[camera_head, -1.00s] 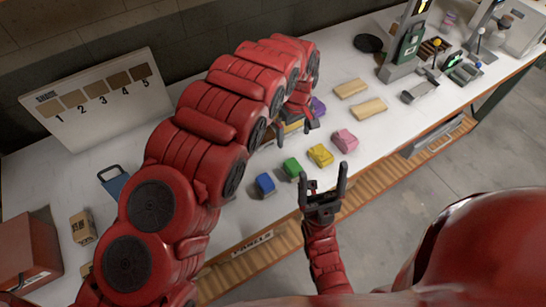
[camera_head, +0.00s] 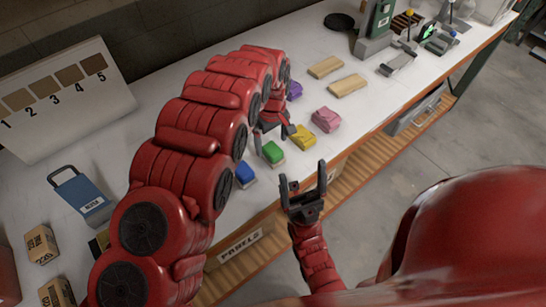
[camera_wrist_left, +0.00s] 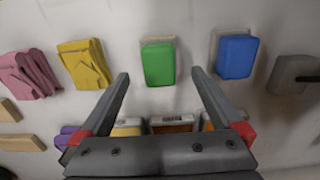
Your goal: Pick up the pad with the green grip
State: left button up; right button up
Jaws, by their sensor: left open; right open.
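The pad with the green grip (camera_head: 272,153) lies on the white table near its front edge, between a blue-grip pad (camera_head: 246,174) and a folded yellow cloth (camera_head: 303,137). My left gripper (camera_head: 274,138) is open and empty, just behind the green pad. In the left wrist view the green grip (camera_wrist_left: 159,63) appears between and slightly beyond the open fingertips (camera_wrist_left: 160,74); contact is not visible. The blue grip (camera_wrist_left: 236,57) is to its right there. My right gripper (camera_head: 303,175) is open and empty in front of the table edge.
A pink cloth (camera_head: 326,119) lies right of the yellow one. A purple item (camera_head: 294,91) and two wooden blocks (camera_head: 348,85) lie farther back. In the wrist view, several pads stand close under my left gripper.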

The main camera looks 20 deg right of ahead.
aim_at(273, 149)
pick_arm(q)
jog(key=shift+a+f+p, duration=0.1)
jog(key=shift+f+p, duration=0.05)
jog(key=shift+p, duration=0.15)
notch_tip(273, 149, down, 3)
jog(key=shift+s+p, duration=0.15)
jog(key=shift+p, duration=0.9)
jog(key=shift+d+f, duration=0.2)
jog(key=shift+f, duration=0.6)
jog(key=shift+c, duration=0.3)
jog(key=c, duration=1.3)
jog(key=shift+c, duration=0.2)
jog(key=shift+r, duration=0.15)
